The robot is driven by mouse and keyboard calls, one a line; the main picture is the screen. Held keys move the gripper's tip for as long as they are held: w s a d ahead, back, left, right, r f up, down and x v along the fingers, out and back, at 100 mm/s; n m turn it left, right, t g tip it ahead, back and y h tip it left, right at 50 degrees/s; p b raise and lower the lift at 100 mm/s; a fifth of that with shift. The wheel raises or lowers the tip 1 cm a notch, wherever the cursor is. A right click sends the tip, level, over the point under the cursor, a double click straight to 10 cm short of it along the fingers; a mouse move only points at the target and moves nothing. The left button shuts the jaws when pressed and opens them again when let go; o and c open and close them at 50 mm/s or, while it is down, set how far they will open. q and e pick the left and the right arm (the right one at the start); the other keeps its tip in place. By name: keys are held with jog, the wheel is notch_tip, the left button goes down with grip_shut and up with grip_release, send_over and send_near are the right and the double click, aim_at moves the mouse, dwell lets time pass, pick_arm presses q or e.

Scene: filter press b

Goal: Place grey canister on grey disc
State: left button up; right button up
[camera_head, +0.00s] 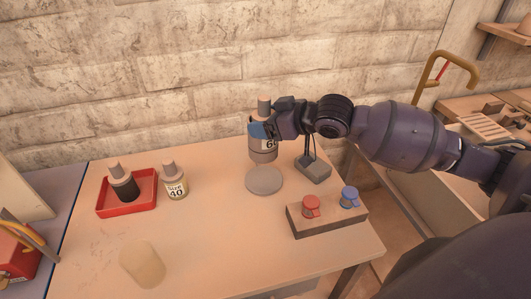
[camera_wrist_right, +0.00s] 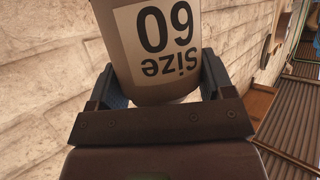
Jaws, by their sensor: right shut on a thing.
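The grey canister (camera_head: 263,156) carries a white label reading "Size 60" and has a narrower top. My right gripper (camera_head: 262,130) is shut around its body. In the right wrist view, the two fingers flank the canister (camera_wrist_right: 160,80), and the label shows upside down. The grey disc (camera_head: 264,180) lies flat on the table, just below the canister in the head view. The canister's base appears above or slightly behind the disc, and I cannot tell the exact gap. My left gripper is not in view.
A red tray (camera_head: 104,209) holds a black canister (camera_head: 124,189). A "Size 40" canister (camera_head: 175,184) stands beside it. A grey-based stand (camera_head: 313,171) is right of the disc. A block (camera_head: 326,221) bears red and blue knobs. A pale round object (camera_head: 142,264) lies near the front.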

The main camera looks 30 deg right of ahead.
aim_at(276, 151)
jog(key=shift+f+b, duration=0.6)
jog(key=shift+f, duration=4.1)
jog(key=o, duration=1.4)
jog(key=shift+f, duration=0.1)
jog(key=shift+o, duration=0.2)
jog(key=shift+s+d+r, duration=0.15)
jog(key=shift+r, duration=0.05)
jog(key=shift+p+v, duration=0.5)
jog(key=shift+v, duration=3.1)
